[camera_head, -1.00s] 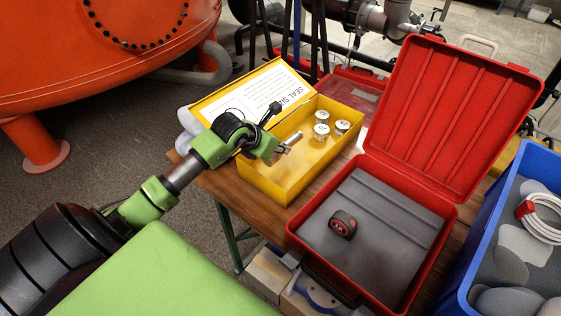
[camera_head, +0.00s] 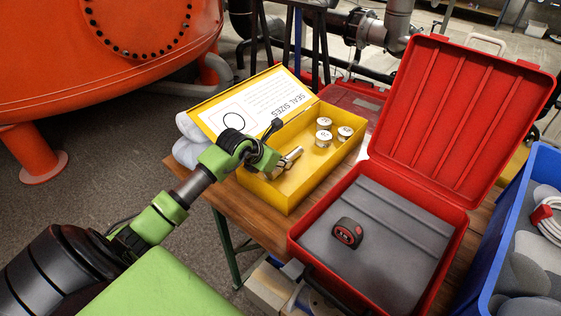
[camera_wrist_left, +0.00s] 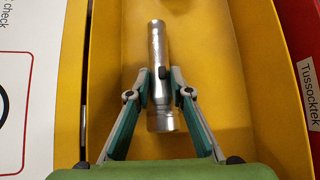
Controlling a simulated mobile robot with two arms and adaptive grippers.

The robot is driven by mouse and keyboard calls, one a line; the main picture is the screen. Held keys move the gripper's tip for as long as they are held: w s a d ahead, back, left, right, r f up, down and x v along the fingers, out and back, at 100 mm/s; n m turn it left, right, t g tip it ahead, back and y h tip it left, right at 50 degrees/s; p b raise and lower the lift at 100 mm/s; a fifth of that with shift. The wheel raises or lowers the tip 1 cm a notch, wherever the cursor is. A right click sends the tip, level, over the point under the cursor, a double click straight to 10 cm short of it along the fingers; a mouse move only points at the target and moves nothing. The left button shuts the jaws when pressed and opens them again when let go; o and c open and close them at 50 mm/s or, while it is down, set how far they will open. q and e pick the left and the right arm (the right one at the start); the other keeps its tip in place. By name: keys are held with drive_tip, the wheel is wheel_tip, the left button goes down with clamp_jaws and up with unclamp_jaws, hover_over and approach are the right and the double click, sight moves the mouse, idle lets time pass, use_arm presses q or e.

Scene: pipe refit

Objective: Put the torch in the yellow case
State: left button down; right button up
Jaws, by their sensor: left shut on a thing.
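The torch (camera_wrist_left: 158,50) is a silver metal cylinder. In the left wrist view it lies lengthwise between the fingers of my left gripper (camera_wrist_left: 158,90), which are shut on it near its wider end. The yellow case (camera_head: 312,184) stands open on the wooden table, its lid with a "SEAL SIZES" sheet tipped back. In the head view my left gripper (camera_head: 276,160) is over the left part of the case, with the torch (camera_head: 292,155) pointing inward. The torch is inside or just above the case; I cannot tell whether it touches the floor. My right gripper is not in view.
Several silver-white round pieces (camera_head: 324,138) stand in the right part of the yellow case. An open red case (camera_head: 455,228) holding a tape measure (camera_head: 347,233) is to its right. A blue crate (camera_head: 496,225) is at far right. Rolled grey cloth (camera_head: 190,152) lies behind the left side.

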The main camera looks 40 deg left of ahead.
use_arm(q)
drive_tip(key=c, duration=1.8)
unclamp_jaws()
drive_tip(key=shift+f, duration=0.1)
drive_tip(key=shift+s+r, duration=0.1)
drive_tip(key=shift+r, duration=0.2)
drive_tip(key=v, duration=1.1)
drive_tip(key=shift+s+r, duration=0.25)
drive_tip(key=shift+s, duration=0.05)
